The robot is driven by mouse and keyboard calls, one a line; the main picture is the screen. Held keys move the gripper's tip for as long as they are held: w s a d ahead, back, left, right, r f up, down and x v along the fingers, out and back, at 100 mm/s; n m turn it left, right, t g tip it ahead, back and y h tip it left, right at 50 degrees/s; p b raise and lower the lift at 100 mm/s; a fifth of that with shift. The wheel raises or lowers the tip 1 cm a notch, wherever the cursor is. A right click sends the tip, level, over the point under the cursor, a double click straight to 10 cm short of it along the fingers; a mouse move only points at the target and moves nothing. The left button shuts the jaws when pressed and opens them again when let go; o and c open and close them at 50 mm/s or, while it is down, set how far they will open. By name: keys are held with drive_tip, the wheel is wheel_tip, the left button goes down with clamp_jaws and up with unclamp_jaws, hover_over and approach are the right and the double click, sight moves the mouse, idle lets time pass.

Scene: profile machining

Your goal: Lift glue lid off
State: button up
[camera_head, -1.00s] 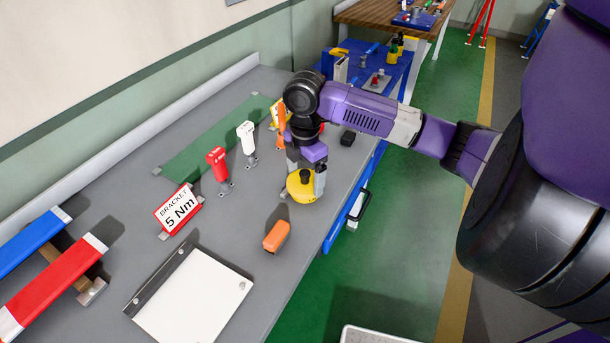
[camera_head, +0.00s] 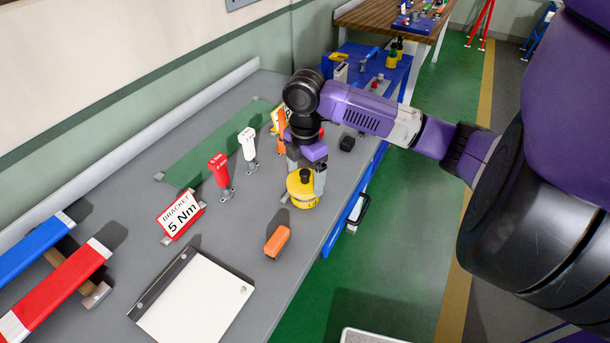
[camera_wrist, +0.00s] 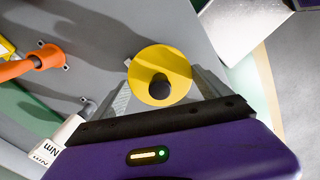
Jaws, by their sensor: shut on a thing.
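The yellow glue pot (camera_head: 305,203) stands near the front edge of the grey bench in the head view. Its round yellow lid (camera_head: 297,187) has a black knob on top. In the wrist view the lid (camera_wrist: 160,66) is seen from above, with the black knob in its middle. My gripper (camera_head: 307,181) points down over the pot, and its grey fingers are shut on the lid from both sides. The lid hides most of the pot from the wrist camera. I cannot tell whether there is a gap between lid and pot.
An orange block (camera_head: 277,241) lies close in front of the pot. A red tool (camera_head: 219,170) and a white tool (camera_head: 247,144) stand to the left, with a bracket sign (camera_head: 181,214).

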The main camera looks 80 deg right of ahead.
drive_tip(key=shift+r+p, duration=1.5)
drive_tip(key=shift+r, duration=0.5)
